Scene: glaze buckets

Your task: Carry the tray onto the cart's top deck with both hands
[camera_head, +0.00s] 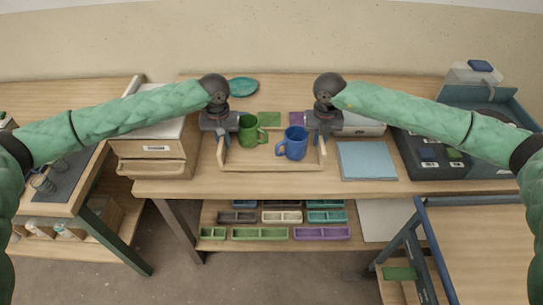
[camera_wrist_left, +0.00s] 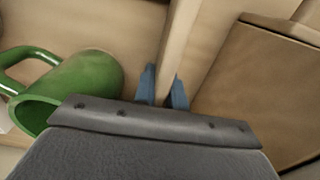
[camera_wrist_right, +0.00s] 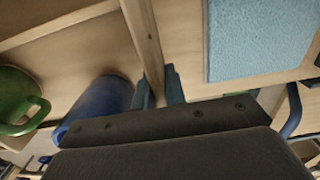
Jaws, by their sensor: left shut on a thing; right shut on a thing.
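The wooden tray (camera_head: 262,164) sits on the middle table with a green mug (camera_head: 249,130) and a blue mug (camera_head: 293,143) in it. My left gripper (camera_head: 221,134) is shut on the tray's left side; the left wrist view shows its blue fingers (camera_wrist_left: 162,88) on either side of the wooden wall. My right gripper (camera_head: 322,134) is shut on the tray's right side, its fingers (camera_wrist_right: 159,88) astride that wall. The cart (camera_head: 480,240) stands at the lower right, with a bare wooden top deck and blue-grey rails. Part of it is cut off by the frame.
A light blue cloth (camera_head: 366,160) lies just right of the tray. A wooden drawer box (camera_head: 155,150) stands to its left, and a dark bin (camera_head: 430,150) at the right. A teal plate (camera_head: 243,86) lies behind. Several coloured trays fill the lower shelf.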

